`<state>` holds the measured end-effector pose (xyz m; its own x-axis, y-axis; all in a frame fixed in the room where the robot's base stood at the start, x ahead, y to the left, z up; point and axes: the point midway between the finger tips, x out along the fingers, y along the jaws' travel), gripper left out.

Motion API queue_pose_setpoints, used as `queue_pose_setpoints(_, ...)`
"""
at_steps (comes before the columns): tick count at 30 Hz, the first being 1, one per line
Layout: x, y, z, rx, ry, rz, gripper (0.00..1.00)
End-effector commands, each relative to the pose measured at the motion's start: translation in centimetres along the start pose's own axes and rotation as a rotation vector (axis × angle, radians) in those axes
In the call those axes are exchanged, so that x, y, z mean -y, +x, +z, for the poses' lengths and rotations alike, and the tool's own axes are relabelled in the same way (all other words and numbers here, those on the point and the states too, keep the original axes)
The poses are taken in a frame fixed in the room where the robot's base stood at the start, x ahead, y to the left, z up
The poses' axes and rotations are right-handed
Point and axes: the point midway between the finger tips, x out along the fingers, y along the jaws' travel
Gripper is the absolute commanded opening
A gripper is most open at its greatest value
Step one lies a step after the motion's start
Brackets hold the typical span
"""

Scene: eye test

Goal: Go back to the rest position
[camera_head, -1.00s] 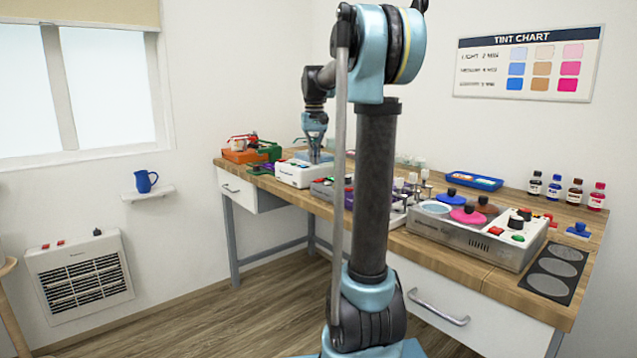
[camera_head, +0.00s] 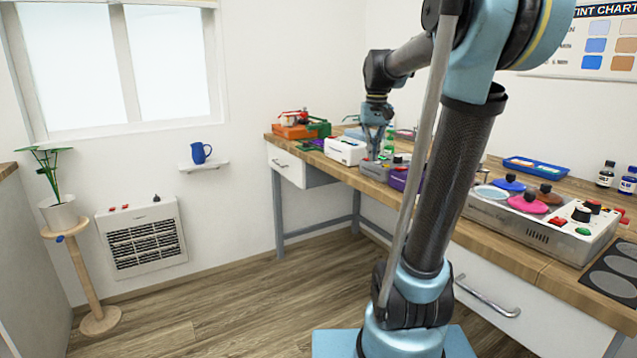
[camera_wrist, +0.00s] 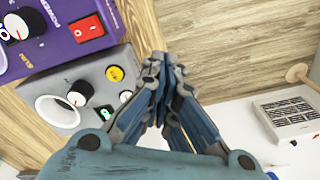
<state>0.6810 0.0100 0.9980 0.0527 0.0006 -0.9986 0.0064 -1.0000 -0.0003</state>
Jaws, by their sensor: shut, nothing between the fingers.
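My gripper (camera_head: 373,152) is over the workbench (camera_head: 566,272) in the head view, in front of or just above a grey box (camera_head: 372,170); I cannot tell whether it touches it. In the wrist view its blue fingers meet at the tips (camera_wrist: 160,62), with nothing between them. The grey box shows there on the left (camera_wrist: 88,90), with a yellow button, a black-and-white knob and a round white opening. My arm is raised and bent out over the bench.
A purple box (camera_wrist: 65,45) with a red switch stands beside the grey one. A white box (camera_head: 346,151) and orange box (camera_head: 291,132) stand farther along. A plant stand (camera_head: 82,275) and wall heater (camera_head: 145,238) are left. The floor (camera_head: 235,305) between is clear.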

Motion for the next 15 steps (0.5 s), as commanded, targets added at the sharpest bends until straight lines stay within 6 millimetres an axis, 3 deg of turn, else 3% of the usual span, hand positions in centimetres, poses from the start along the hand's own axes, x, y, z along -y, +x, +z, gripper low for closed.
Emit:
queue_pose_setpoints(3,-0.2,1.7,3.7,-0.016,-0.001,0.0,0.0)
queue_pose_setpoints(15,-0.6,9.1,14.4,-0.071,-0.007,0.001,0.0)
